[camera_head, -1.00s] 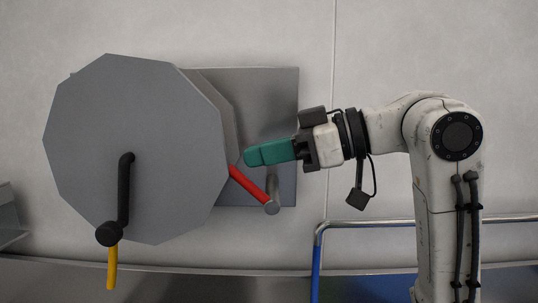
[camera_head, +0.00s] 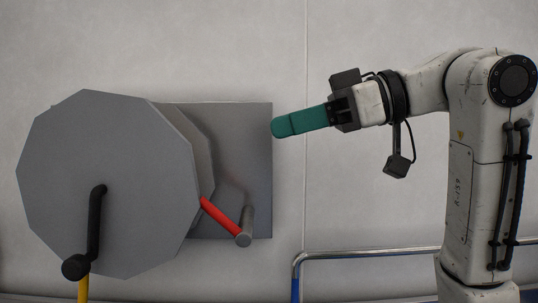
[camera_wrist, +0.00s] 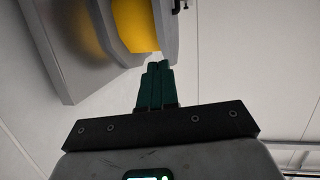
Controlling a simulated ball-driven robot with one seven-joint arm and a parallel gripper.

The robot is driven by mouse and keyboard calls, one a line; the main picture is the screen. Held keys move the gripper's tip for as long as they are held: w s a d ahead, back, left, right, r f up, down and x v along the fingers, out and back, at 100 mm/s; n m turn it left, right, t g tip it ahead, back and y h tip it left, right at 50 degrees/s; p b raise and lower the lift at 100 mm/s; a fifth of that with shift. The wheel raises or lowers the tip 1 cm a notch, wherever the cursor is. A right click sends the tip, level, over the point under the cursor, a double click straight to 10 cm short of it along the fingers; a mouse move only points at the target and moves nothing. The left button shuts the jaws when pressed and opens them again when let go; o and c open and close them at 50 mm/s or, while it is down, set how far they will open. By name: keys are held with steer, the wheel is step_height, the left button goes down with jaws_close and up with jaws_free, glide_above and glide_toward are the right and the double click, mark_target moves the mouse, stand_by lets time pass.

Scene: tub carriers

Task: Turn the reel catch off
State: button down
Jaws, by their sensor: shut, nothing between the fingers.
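The reel catch (camera_head: 222,216) is a red lever on a grey metal pivot pin (camera_head: 244,227). It slants up and left from the pin, and its upper end meets the rim of the big grey many-sided reel (camera_head: 110,150); I cannot tell whether they touch. My gripper (camera_head: 274,128), with green fingers, is shut and empty. It is above and to the right of the catch, apart from it, by the right edge of the backing plate. In the wrist view the shut fingers (camera_wrist: 157,70) point toward the reel's edge, with a yellow surface (camera_wrist: 135,25) beyond; the catch does not show there.
The grey backing plate (camera_head: 250,170) is fixed to the pale wall. A black crank handle (camera_head: 95,225) is on the reel's face, with a yellow bar (camera_head: 83,289) below it. A metal rail (camera_head: 370,253) with a blue post (camera_head: 295,288) runs at the lower right.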

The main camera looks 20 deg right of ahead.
steer(key=r+h, duration=0.1)
steer(key=g+h, duration=0.3)
steer(key=h, duration=0.2)
glide_toward(213, 206)
steer(key=shift+n, duration=0.3)
steer(key=x, duration=0.7)
steer(key=shift+s+d+f, duration=0.1)
steer(key=shift+d+f, duration=0.1)
steer(key=shift+d, duration=0.15)
steer(key=shift+a, duration=0.1)
steer(key=shift+a+f+y+p, duration=0.15)
steer(key=shift+a+y+p, duration=0.15)
steer(key=shift+a, duration=0.05)
